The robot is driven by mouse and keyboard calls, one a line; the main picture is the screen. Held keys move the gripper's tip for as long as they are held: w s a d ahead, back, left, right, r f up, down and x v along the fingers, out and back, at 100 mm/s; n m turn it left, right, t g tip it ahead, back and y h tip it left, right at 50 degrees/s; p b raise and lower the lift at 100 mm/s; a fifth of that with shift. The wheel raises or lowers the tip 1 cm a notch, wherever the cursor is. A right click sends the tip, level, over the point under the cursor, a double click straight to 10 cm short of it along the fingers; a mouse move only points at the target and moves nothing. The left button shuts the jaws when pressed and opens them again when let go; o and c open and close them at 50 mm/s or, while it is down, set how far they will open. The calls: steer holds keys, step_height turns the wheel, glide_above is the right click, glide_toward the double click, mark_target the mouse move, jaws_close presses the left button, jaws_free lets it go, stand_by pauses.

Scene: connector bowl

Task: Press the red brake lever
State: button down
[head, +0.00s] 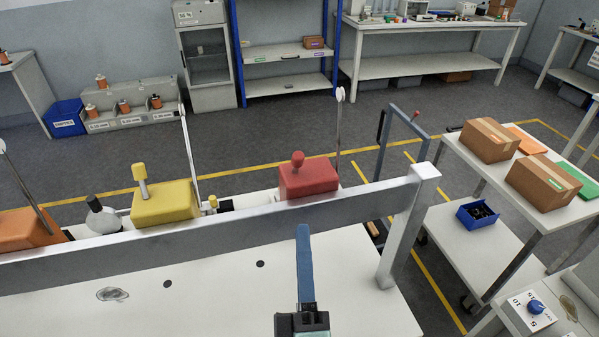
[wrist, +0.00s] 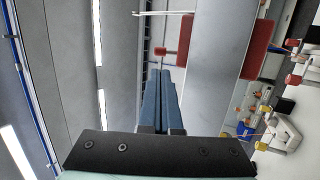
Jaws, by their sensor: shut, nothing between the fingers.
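The red brake lever (head: 298,158) is a short stem with a red knob on a red box (head: 309,180), behind a long metal rail on the bench. In the wrist view, the red knob (wrist: 160,51) shows just beyond my fingertips, with red box parts on both sides of a broad grey bar. My gripper (head: 303,228) has its long blue fingers together and empty. In the head view its tips overlap the front of the rail, below and in front of the red box. In the wrist view the fingers (wrist: 161,73) point toward the knob; contact is not visible.
The metal rail (head: 230,234) crosses the bench in front of the boxes. A yellow box with a yellow lever (head: 140,180) stands left, and an orange box (head: 25,228) farther left. A thin upright rod (head: 339,130) rises behind the red box. A cart with cardboard boxes (head: 490,140) stands right.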

mark_target(298, 164)
steer(key=p+x, duration=0.3)
steer(key=x, duration=0.4)
steer(key=shift+w+r, duration=0.25)
steer(key=shift+r, duration=0.1)
steer(key=shift+w+a+r, duration=0.1)
steer(key=shift+w+r, duration=0.05)
steer(key=shift+w, duration=0.55)
